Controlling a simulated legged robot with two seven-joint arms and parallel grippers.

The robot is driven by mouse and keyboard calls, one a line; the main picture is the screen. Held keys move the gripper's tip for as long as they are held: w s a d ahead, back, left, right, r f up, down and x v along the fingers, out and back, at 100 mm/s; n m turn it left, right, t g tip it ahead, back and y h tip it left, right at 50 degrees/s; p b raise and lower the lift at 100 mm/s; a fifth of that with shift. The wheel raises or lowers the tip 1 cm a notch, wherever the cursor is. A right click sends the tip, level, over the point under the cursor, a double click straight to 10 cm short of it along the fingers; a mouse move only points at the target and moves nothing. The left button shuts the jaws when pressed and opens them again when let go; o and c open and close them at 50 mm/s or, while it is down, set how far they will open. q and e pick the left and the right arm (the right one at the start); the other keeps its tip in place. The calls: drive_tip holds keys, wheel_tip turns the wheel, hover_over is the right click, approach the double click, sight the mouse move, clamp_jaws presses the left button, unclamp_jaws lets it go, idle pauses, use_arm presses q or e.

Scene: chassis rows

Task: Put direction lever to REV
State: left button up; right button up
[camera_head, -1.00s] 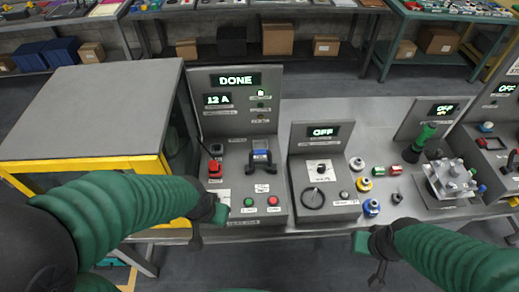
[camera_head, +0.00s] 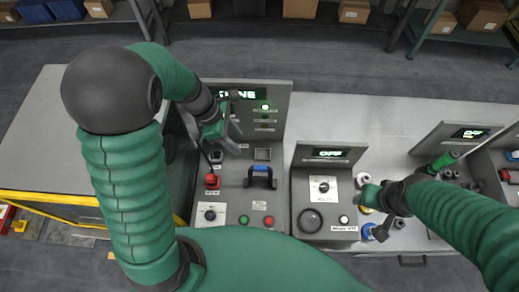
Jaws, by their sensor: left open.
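The control panel (camera_head: 228,170) stands left of centre, below a screen whose text is partly covered by my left gripper. A black handle with a blue part (camera_head: 262,175) stands on the panel. I cannot read which control is the direction lever. My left gripper (camera_head: 234,130) is open and empty. It hangs over the panel's upper left part, up and left of the blue-black handle, apart from it. My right gripper (camera_head: 378,212) is over the bench right of the middle box, and its jaws are not clear.
A red switch (camera_head: 212,181), a black knob (camera_head: 210,214), a green button (camera_head: 243,219) and a red button (camera_head: 269,220) share the panel. The middle box (camera_head: 325,200) shows OFF. A grey-topped yellow-framed cabinet (camera_head: 40,140) is at left. Shelves with boxes stand behind.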

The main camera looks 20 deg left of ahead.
use_arm(q)
approach(258, 166)
drive_tip(key=x, duration=0.8)
drive_tip(key=shift+w+a+f, duration=0.1)
drive_tip(key=shift+w, duration=0.05)
drive_tip(key=shift+f, duration=0.2)
drive_tip(key=shift+s, duration=0.25)
drive_tip(key=shift+w+d+f, duration=0.1)
drive_tip(key=shift+w+d, duration=0.05)
drive_tip(key=shift+d, duration=0.1)
drive_tip(key=c, duration=0.4)
clamp_jaws()
use_arm(e)
drive_tip(key=shift+s+d, duration=0.2)
drive_tip(key=shift+s, duration=0.45)
use_arm(q)
drive_tip(key=shift+w+a, duration=0.1)
drive_tip(key=shift+w, duration=0.1)
